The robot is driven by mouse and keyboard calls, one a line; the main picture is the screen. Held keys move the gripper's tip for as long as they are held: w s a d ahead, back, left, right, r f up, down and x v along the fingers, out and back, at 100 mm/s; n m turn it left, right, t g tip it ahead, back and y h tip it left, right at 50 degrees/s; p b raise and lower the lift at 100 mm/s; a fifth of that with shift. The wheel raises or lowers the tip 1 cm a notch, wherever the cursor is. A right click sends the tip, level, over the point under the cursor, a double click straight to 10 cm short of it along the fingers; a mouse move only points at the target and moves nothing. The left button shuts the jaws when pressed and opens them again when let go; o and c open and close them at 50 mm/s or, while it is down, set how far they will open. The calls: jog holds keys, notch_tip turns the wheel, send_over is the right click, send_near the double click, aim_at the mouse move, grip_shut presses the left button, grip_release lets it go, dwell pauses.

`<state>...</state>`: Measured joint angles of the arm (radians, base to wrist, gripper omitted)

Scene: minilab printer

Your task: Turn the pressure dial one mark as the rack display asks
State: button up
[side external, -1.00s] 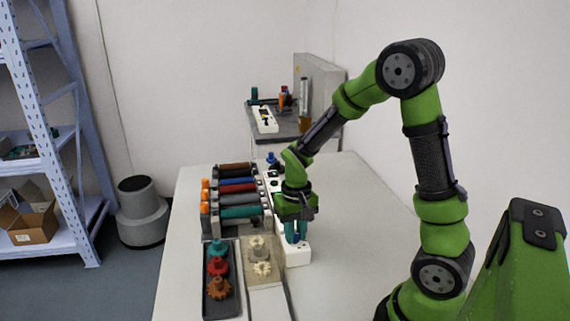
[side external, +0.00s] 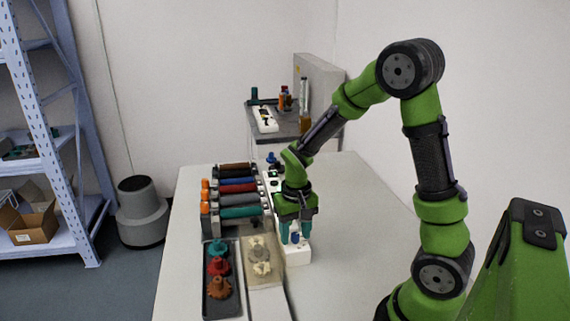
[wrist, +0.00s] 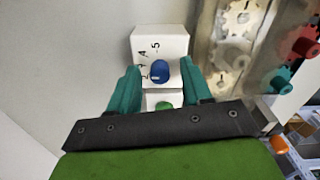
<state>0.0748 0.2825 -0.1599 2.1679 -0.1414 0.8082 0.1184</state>
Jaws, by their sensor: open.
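The blue dial (wrist: 160,72) sits on a white box (wrist: 172,42) with printed numbers around it, including 4 and 5. The dial also shows in the side external view (side external: 296,238), low between the fingers. My gripper (wrist: 161,80) is open, with one teal finger on each side of the dial and visible space between them and it. In the side external view my gripper (side external: 295,236) points down over the white box (side external: 298,258). I cannot make out a rack display or its text.
Several coloured rollers (side external: 238,212) lie in a rack left of the white box. A dark tray (side external: 208,306) holds coloured gears, beside a pale tray (side external: 266,280) with light gears. A green part (wrist: 165,105) lies just below the dial in the wrist view. The table's right side is clear.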

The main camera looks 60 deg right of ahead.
aim_at(294, 233)
jog(key=shift+r, duration=0.1)
notch_tip(294, 233, up, 17)
dwell(0.4)
jog(key=s+a+r+n+t+y, duration=0.1)
jog(key=s+a+n+t+y, duration=0.1)
jog(key=s+a+t, duration=0.5)
jog(key=s+a+n, duration=0.1)
jog(key=a, duration=0.2)
jog(key=shift+s+a+r, duration=0.25)
jog(key=shift+s+r, duration=0.1)
jog(key=shift+s, duration=0.05)
dwell(0.5)
